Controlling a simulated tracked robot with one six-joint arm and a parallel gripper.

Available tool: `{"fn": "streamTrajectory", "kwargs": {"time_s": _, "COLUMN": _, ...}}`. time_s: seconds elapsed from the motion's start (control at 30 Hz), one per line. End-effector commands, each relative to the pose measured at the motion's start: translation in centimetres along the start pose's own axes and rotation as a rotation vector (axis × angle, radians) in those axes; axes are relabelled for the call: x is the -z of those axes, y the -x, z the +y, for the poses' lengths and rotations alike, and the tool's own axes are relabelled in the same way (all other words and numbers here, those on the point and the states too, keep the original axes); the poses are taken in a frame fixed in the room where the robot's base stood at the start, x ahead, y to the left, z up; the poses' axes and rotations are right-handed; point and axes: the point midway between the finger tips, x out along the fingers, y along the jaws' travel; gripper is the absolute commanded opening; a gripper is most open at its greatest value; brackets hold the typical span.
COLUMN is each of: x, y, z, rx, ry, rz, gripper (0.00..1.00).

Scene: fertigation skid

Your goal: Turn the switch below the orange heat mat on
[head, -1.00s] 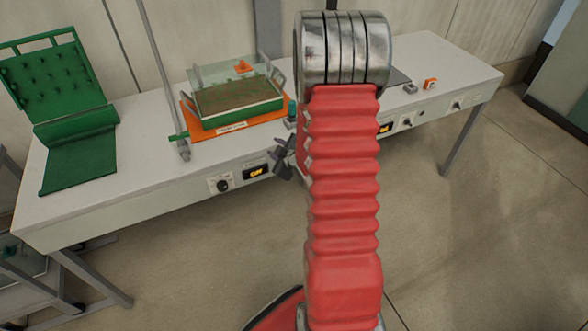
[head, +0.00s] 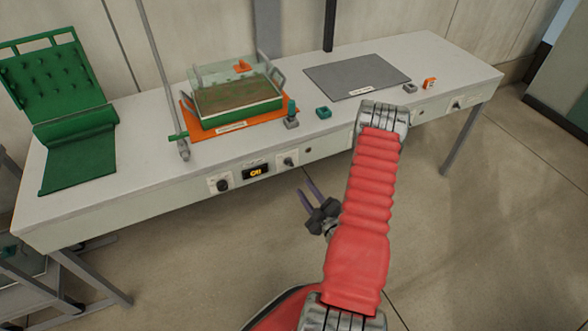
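The orange heat mat (head: 190,124) lies on the bench with a clear-lidded tray of soil (head: 233,103) on it. On the bench's front panel below it are a dark round knob (head: 222,185), a small lit display (head: 256,172) and a small switch (head: 288,161) on a white plate. The display's lettering is too small to read surely, and the switch's position is too small to tell. My gripper (head: 306,187) is in front of the bench, below and slightly right of the switch. Its two fingers are apart with nothing between them.
A grey mat (head: 357,76) lies on the bench's right half, and my arm hides part of the front panel below it. Small green (head: 324,112) and orange (head: 429,83) items stand on the bench. A green padded sheet (head: 75,150) lies at left. Floor in front is clear.

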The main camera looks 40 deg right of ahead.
Motion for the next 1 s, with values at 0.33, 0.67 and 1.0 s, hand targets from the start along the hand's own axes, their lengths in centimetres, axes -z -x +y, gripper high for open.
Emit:
{"fn": "streamTrajectory", "kwargs": {"time_s": 0.33, "x": -0.9, "y": 2.0, "z": -0.5, "rx": -0.061, "ry": -0.012, "rz": 0.019, "gripper": 0.28}}
{"fn": "streamTrajectory", "kwargs": {"time_s": 0.67, "x": -0.9, "y": 1.6, "z": -0.5, "rx": -0.059, "ry": -0.011, "rz": 0.019, "gripper": 0.28}}
{"fn": "streamTrajectory", "kwargs": {"time_s": 1.0, "x": -0.7, "y": -1.9, "z": -0.2, "rx": -0.058, "ry": -0.009, "rz": 0.021, "gripper": 0.28}}
